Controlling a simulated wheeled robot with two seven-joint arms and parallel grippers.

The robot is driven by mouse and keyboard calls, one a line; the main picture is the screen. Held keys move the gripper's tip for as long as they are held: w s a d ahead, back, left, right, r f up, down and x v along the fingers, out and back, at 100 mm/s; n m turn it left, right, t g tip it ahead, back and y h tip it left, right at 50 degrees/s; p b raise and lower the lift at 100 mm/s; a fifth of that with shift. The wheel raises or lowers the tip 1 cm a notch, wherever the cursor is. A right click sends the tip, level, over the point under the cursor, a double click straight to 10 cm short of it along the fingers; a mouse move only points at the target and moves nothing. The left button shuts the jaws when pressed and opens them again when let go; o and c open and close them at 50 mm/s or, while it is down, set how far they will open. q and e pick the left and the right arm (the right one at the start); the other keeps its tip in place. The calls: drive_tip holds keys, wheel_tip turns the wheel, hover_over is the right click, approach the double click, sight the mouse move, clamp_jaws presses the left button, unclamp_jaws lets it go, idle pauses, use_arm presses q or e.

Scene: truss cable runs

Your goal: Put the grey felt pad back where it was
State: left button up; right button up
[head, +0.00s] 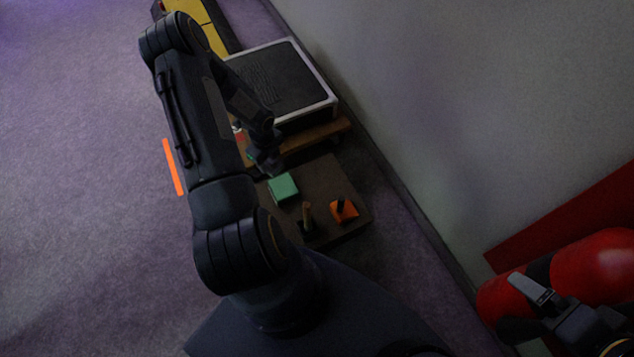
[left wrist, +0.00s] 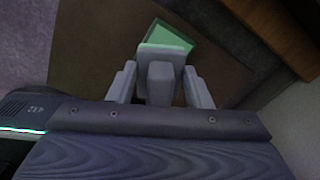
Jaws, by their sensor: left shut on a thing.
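My left gripper (head: 266,164) hangs over the brown board, just beyond the green block (head: 283,188). In the left wrist view, the left gripper (left wrist: 161,88) is shut on a grey piece (left wrist: 161,54) that fits the grey felt pad. The pad is held between the fingers, with the green block (left wrist: 178,35) partly hidden behind it. In the head view the pad is too dark and small to make out. My right gripper (head: 532,290) is at the lower right, in front of the red cylinder; its jaw opening is unclear.
The brown board (head: 318,180) also carries an orange block (head: 344,210) with a dark peg and a tan upright peg (head: 307,214). A dark-topped case (head: 285,80) and a wooden bar (head: 318,134) lie beyond.

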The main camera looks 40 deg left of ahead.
use_arm(q)
drive_tip(key=shift+a+f+m, duration=0.3)
drive_tip(key=shift+a+f, duration=0.2)
drive_tip(key=shift+f, duration=0.05)
drive_tip(key=shift+w+f+b, duration=0.15)
drive_tip(key=shift+f+b, duration=0.05)
drive_tip(key=shift+b, duration=0.15)
drive_tip(key=w+d+f+b, duration=0.3)
drive_tip(key=w+d+f, duration=0.1)
drive_tip(key=w+d, duration=0.15)
drive_tip(key=b, duration=0.3)
hover_over(310, 179)
drive_tip(key=f, duration=0.4)
drive_tip(key=shift+s+a+f, duration=0.2)
drive_tip(key=shift+s+f, duration=0.05)
drive_tip(key=shift+s, duration=0.05)
drive_tip(key=shift+w+d+f, duration=0.1)
drive_tip(key=shift+f, duration=0.1)
drive_tip(key=shift+w+d+f+b, duration=0.1)
drive_tip(key=shift+f+b, duration=0.65)
drive_tip(key=shift+f, duration=0.25)
drive_tip(key=shift+w+d+f+b, duration=0.1)
drive_tip(key=shift+f+b, duration=0.6)
drive_tip(key=shift+f, duration=0.3)
drive_tip(key=o, duration=1)
drive_tip(key=shift+r, duration=0.1)
drive_tip(key=shift+c, duration=0.2)
use_arm(e)
wheel_tip(310, 179, down, 10)
drive_tip(key=shift+w, duration=0.25)
